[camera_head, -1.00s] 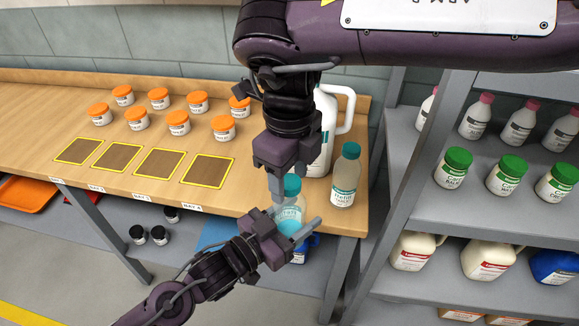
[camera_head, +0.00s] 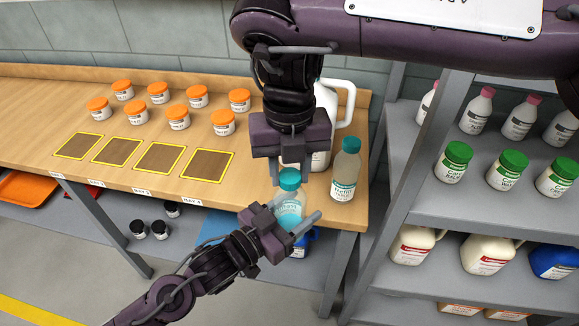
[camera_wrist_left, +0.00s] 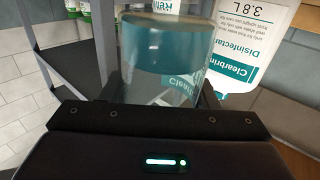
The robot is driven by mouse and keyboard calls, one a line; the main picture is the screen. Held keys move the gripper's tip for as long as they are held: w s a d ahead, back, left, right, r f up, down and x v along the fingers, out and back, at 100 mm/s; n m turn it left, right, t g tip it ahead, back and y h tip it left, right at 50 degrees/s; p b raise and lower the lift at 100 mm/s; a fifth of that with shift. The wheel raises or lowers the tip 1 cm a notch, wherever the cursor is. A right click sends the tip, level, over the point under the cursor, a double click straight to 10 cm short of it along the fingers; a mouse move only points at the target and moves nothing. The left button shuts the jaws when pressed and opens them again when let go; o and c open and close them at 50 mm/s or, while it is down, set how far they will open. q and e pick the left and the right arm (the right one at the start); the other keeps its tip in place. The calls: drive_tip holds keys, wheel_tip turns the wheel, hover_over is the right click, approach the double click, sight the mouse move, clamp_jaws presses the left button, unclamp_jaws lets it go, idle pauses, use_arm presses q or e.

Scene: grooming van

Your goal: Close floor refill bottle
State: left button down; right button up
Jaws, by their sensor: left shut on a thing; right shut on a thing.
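A clear refill bottle (camera_head: 289,213) with light blue contents and a teal cap (camera_head: 289,180) is upright at the front edge of the bench. My left gripper (camera_head: 292,222) is shut on its body from the front left. My right gripper (camera_head: 289,174) comes down from above and is shut on the teal cap, with a finger on either side. Whether the cap is seated on the neck cannot be told. In the left wrist view the held bottle (camera_wrist_left: 165,85) fills the middle between my fingers, its teal part toward the picture's top.
A second teal-capped refill bottle (camera_head: 345,171) stands just right on the bench. A large white jug (camera_head: 335,120) is behind my right gripper. Orange-lidded jars (camera_head: 180,117) stand behind yellow-framed mats (camera_head: 158,162). A grey shelf rack (camera_head: 440,205) with bottles is at the right.

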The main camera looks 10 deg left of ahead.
drive_tip(key=m, duration=1.5)
drive_tip(key=shift+m, duration=0.3)
drive_tip(key=m, duration=0.5)
drive_tip(key=shift+m, duration=0.3)
drive_tip(key=o, duration=1.2)
drive_tip(key=shift+c, duration=0.2)
wheel_tip(320, 180, up, 12)
